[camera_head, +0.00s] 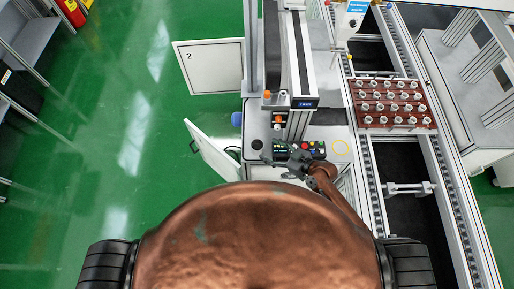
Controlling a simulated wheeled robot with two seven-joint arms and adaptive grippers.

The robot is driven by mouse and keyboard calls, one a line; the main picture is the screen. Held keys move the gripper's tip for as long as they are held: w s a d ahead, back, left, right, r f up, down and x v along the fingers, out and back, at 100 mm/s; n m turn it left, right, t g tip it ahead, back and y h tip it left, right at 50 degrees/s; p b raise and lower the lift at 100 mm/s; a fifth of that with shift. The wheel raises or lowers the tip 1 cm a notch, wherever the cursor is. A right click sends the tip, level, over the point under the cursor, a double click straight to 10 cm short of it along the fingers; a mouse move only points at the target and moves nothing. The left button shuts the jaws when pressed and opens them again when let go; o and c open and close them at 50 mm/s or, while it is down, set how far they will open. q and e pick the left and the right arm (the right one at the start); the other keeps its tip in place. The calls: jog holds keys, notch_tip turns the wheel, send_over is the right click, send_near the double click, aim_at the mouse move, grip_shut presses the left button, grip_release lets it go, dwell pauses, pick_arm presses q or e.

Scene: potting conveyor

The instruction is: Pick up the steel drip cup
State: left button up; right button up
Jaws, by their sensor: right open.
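My right gripper (279,164), dark grey on a copper-coloured arm, reaches in from the lower right over the front of the light grey machine table (317,132). Its fingers point left and are open. They are below the dispensing head (278,117) in the picture, close to the control box (312,149) with its coloured buttons. I cannot clearly make out the steel drip cup; the gripper may hide it, and the view is too small to tell. My left gripper is not in view.
A red-brown tray (412,121) with several small silver parts sits on the conveyor (436,172) at right. A cabinet door (211,151) stands open at left. Green floor (110,130) is clear at left.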

aim_at(253, 143)
jog(key=shift+w+a, duration=0.2)
jog(key=shift+w, duration=0.05)
jog(key=shift+w+a+f, duration=0.15)
jog(key=shift+w+a, duration=0.05)
jog(key=shift+a, duration=0.1)
jog(key=p+x, duration=0.1)
jog(key=x, duration=0.2)
jog(key=p+x, duration=0.1)
jog(key=x, duration=0.2)
jog(key=shift+s+a+f, duration=0.1)
jog(key=shift+s+a, duration=0.05)
jog(key=shift+s, duration=0.1)
jog(key=shift+w+a+f, duration=0.2)
jog(key=shift+a, duration=0.05)
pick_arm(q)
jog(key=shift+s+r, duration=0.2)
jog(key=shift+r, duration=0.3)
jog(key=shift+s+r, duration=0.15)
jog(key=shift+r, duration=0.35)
pick_arm(e)
jog(key=c, duration=1.5)
